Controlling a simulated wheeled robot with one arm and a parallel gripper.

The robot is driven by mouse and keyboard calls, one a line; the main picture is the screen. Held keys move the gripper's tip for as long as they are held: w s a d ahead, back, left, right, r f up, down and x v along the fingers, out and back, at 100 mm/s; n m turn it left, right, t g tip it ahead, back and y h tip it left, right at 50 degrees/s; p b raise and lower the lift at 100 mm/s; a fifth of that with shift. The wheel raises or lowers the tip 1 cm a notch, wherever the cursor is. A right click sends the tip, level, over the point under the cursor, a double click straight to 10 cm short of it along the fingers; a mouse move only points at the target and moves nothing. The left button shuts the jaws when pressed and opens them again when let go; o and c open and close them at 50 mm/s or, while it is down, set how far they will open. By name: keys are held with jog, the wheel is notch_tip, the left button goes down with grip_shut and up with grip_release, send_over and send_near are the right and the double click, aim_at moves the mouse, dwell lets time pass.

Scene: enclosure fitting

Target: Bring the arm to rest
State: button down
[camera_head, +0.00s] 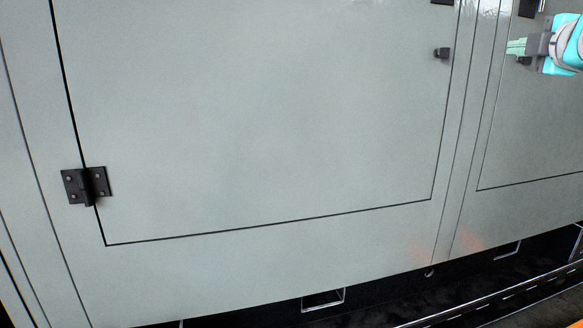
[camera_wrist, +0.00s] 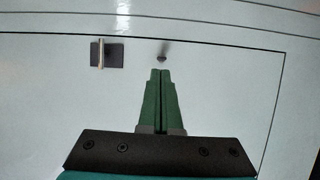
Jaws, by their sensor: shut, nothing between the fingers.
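My gripper (camera_head: 512,47) shows at the upper right edge of the head view, in front of the right-hand grey door panel. Its green fingers point left. In the wrist view my gripper (camera_wrist: 160,74) has its two green fingers side by side and together, with nothing between them. Beyond the fingertips, a small dark knob-like part (camera_wrist: 162,57) sits on the grey panel (camera_wrist: 225,90). I cannot tell whether the fingertips touch it. Left of it is a dark square fitting with a light upright bar (camera_wrist: 106,54).
A large grey door (camera_head: 260,110) fills the head view and looks closed, with a black hinge (camera_head: 86,186) at lower left and a small black fitting (camera_head: 442,53) at its upper right. A metal rail (camera_head: 490,299) runs along the floor at lower right.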

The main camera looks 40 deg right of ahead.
jog(key=w+a+f+n+t+y, duration=0.1)
jog(key=w+a+f+y, duration=0.15)
jog(key=w+a, duration=0.55)
jog(key=w+a+f+n+t+y, duration=0.1)
jog(key=w+a+y, duration=0.2)
jog(key=w+a, duration=0.55)
jog(key=w+a+f+g+y, duration=0.2)
jog(key=w+a+f, duration=0.3)
jog(key=a+f, duration=0.25)
jog(key=w+a+f+g+y, duration=0.1)
jog(key=w+a+f+y, duration=0.25)
jog(key=a+f, duration=0.4)
jog(key=s+a+f+m+g+y, duration=0.25)
jog(key=a+f+m+g, duration=0.2)
jog(key=a+f, duration=1.1)
jog(key=s+a+f+m+g, duration=0.2)
jog(key=s+a+f+g, duration=0.1)
jog(key=s+f, duration=0.5)
jog(key=s+a+f+m+g+p, duration=0.1)
jog(key=s+a+f+m+g, duration=0.2)
jog(key=s+f, duration=0.6)
jog(key=shift+s+f+m+g, duration=0.35)
jog(key=shift+f+g, duration=0.15)
jog(key=shift+g, duration=0.65)
